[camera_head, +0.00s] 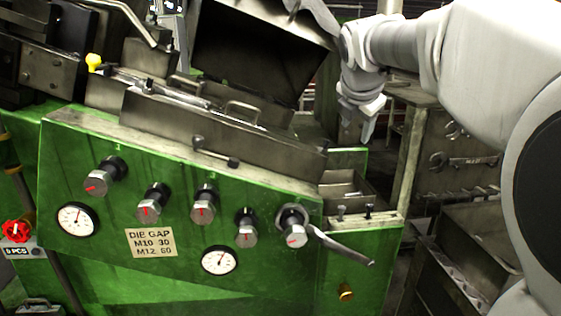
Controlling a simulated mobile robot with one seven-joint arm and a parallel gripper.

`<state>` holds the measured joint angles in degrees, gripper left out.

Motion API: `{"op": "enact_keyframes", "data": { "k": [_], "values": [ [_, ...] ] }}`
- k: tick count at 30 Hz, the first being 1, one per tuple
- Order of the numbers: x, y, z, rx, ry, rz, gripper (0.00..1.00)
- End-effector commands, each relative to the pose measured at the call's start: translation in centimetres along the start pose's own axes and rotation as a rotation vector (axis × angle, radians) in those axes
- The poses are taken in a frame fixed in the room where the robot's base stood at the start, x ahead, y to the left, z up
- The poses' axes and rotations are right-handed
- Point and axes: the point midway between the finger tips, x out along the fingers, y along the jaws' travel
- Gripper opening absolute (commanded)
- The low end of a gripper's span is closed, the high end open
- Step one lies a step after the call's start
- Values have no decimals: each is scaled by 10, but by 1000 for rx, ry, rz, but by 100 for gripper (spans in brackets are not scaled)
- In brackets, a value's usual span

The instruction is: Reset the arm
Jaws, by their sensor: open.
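My arm comes in from the right edge of the head view and reaches left across the upper right. My gripper (368,132) hangs down at the arm's end, to the right of the raised dark cover and above the small open metal bin. It appears empty and touches nothing that I can see. The fingers are small and partly overlap in this view. The green bolt former (120,240) fills the left and middle, with a row of knobs, two dials and a "DIE GAP" label (151,243).
A raised metal cover (262,50) stands beside my gripper. A long lever (342,246) sticks out from the right knob. An open bin (345,186) lies below my gripper. A red handwheel (16,231) is at far left.

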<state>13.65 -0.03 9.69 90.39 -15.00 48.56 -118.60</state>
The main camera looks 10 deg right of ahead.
Motion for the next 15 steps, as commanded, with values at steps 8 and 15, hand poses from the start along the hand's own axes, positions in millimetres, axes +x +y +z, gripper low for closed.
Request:
{"op": "enact_keyframes", "data": {
  "k": [8,15],
  "values": [
    [-40,-52,-63,552,63,-43,55],
    [-65,-109,-120,1077,109,-115,55]
  ]
}}
